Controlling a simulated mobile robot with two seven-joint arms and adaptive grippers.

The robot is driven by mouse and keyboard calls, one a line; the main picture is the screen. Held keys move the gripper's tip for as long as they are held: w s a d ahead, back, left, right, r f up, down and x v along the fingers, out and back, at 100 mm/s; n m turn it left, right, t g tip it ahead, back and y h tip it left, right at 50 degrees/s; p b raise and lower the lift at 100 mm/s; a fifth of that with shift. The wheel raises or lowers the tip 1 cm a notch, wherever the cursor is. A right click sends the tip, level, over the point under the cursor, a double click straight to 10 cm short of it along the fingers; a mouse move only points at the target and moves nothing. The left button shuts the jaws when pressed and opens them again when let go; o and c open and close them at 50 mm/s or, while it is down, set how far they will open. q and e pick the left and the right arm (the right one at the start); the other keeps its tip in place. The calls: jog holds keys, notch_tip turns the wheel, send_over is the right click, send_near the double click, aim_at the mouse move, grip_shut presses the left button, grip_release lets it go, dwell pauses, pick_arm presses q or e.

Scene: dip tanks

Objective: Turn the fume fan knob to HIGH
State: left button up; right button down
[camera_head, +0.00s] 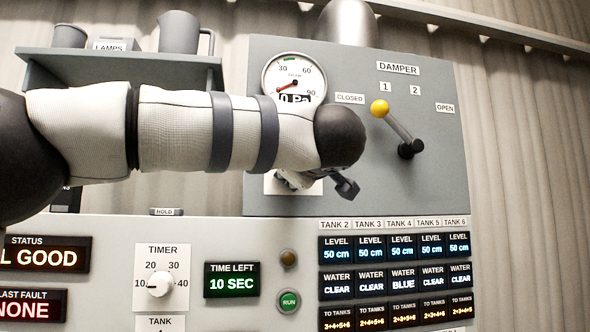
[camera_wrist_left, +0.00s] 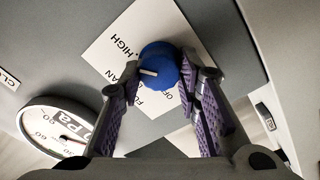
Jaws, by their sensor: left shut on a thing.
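The blue fume fan knob (camera_wrist_left: 160,60) sits on a white label plate (camera_wrist_left: 105,52) in the left wrist view. Its white pointer mark lies toward the picture's left. HIGH is readable at the knob's upper left; other lettering, partly covered, is below it. I cannot tell the exact setting. My left gripper (camera_wrist_left: 155,80) has its purple-padded fingers on either side of the knob and is shut on it. In the head view the gripper (camera_head: 320,183) is mostly behind my forearm and the knob is hidden; part of the label plate (camera_head: 280,186) shows. My right gripper is not in view.
A round gauge (camera_head: 294,78) reads 0 Pa above the arm; it also shows in the wrist view (camera_wrist_left: 58,128). A yellow-tipped damper lever (camera_head: 397,128) stands to the right. Below are a timer knob (camera_head: 159,283), a RUN button (camera_head: 289,301) and tank displays (camera_head: 395,280).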

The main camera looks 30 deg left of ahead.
pick_arm(q)
jog(key=shift+m, duration=0.6)
jog(key=o, duration=1.1)
jog(key=shift+o, duration=0.2)
jog(key=v, duration=1.2)
